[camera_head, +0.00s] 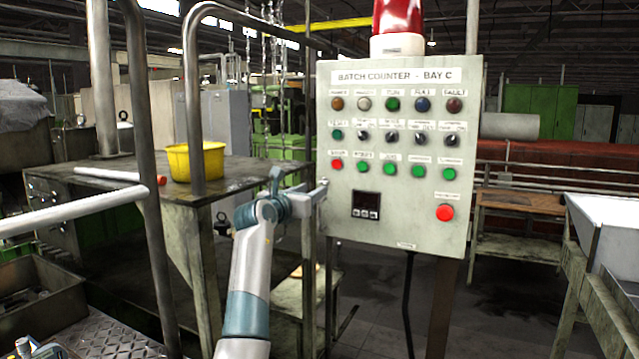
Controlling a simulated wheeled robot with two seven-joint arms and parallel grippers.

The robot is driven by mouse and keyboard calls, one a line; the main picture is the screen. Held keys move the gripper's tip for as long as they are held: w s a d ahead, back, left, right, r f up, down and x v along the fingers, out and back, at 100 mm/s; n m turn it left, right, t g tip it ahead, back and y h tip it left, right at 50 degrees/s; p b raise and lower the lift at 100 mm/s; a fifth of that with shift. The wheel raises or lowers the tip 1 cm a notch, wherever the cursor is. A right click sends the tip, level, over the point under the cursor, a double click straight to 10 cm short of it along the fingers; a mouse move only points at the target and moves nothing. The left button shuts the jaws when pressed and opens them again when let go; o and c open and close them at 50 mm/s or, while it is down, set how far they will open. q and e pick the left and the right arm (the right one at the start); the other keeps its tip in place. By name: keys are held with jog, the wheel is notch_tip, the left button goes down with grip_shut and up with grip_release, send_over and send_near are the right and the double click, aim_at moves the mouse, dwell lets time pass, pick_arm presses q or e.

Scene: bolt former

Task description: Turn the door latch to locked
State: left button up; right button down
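The control panel box (400,225), labelled "BATCH COUNTER - BAY C", stands upright on a post with its front door facing me. My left gripper (318,194) is at the box's left edge, a little below mid height, its tip touching or very close to that edge. My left arm reaches up to it from below. The door latch cannot be made out; it may be hidden by the gripper or be on the box's side. Whether the gripper's fingers are open or shut is too small to tell. My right gripper is not in view.
A workbench (110,185) with a yellow bucket (195,161) stands to the left behind my arm. Metal rails (143,120) rise in front of it. The panel's front carries lamps, knobs, buttons and a red stop button (445,212). A pale trough (603,220) is at right.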

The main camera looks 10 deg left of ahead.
aim_at(324, 184)
pick_arm(q)
jog(key=p+x, duration=0.1)
jog(key=x, duration=0.2)
jog(key=shift+w+r, duration=0.1)
jog(key=shift+p+x, duration=0.35)
jog(key=shift+x, duration=1)
grip_shut()
